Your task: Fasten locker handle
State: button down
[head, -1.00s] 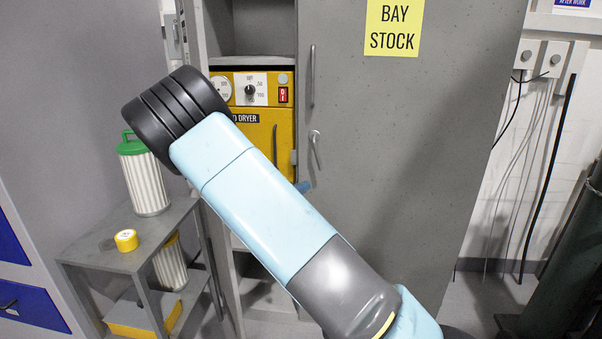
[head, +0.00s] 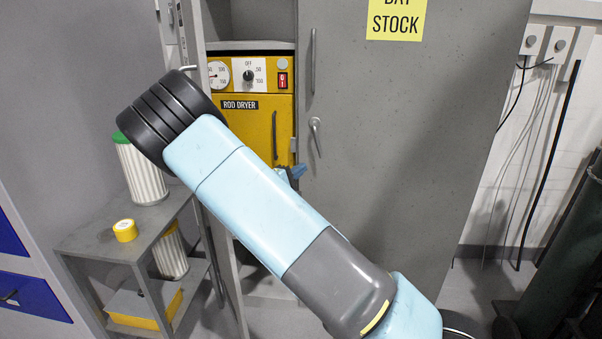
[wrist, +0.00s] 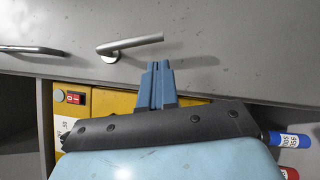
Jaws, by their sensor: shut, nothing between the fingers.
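The grey locker door (head: 420,130) stands open, with a yellow "BAY STOCK" sign near the top. Its lever handle (head: 315,135) is silver and hangs steeply downward in the head view. In the wrist view the lever handle (wrist: 130,45) lies just beyond and left of my fingertips, seemingly apart from them. My gripper (wrist: 158,66) is shut and empty, its blue fingers together, pointing at the door. In the head view my gripper (head: 292,173) is small, below the handle and partly hidden by my arm. A long fixed pull (head: 312,62) is above the lever.
A yellow rod dryer (head: 255,125) sits inside the locker. A grey shelf stand (head: 110,240) at left holds a green-lidded canister (head: 143,172) and a yellow roll (head: 125,230). Dark cylinders (head: 570,250) stand at right. Blue-capped tubes (wrist: 288,140) show in the wrist view.

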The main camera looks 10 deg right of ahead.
jog(key=f+x, duration=0.1)
jog(key=x, duration=0.5)
jog(key=shift+w+d+r, duration=0.15)
jog(key=shift+d+r, duration=0.05)
jog(key=shift+r, duration=0.35)
